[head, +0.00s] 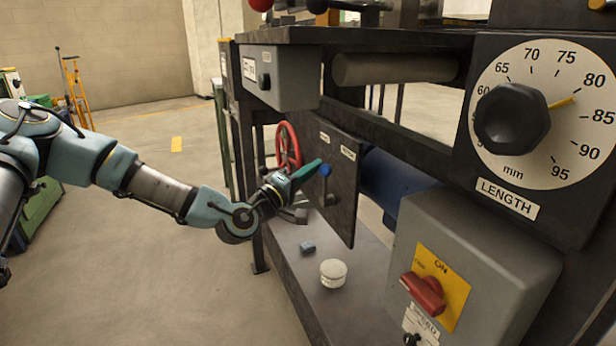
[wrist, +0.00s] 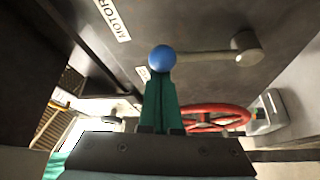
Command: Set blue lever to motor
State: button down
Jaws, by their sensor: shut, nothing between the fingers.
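The blue lever is a blue ball knob (head: 325,170) on a grey arm, mounted on a dark upright plate (head: 343,195). In the head view the knob stands above its pivot, below two white labels. The right label (head: 348,153) reads MOTOR in the wrist view (wrist: 111,18); the other label (wrist: 142,72) is partly hidden there. My gripper (head: 318,164) is shut and empty, its teal fingertips just left of the knob. In the wrist view the fingertips (wrist: 160,82) meet the knob's lower edge (wrist: 161,58); I cannot tell whether they touch.
A red handwheel (head: 288,147) is close behind my gripper. A small blue-grey block (head: 307,247) and a whitish round container (head: 333,272) sit on the lower shelf. A grey box with a red switch (head: 424,294) stands front right. Open floor lies to the left.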

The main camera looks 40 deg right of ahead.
aim_at(324, 173)
jog(key=shift+s+a+f+m+g+h+b, duration=0.2)
jog(key=shift+s+m+h+b, duration=0.15)
jog(key=shift+s+m+b, duration=0.3)
jog(key=shift+s+a+f+m+g+h+b, duration=0.15)
jog(key=shift+s+m+h+b, duration=0.3)
jog(key=shift+m, duration=0.3)
jog(key=shift+s+a+f+m+g+h+b, duration=0.1)
jog(key=shift+s+a+m+h+b, duration=0.1)
jog(key=shift+s+m+b, duration=0.35)
jog(key=shift+w+r+m, duration=0.1)
jog(key=shift+w+m, duration=0.05)
jog(key=shift+m, duration=0.1)
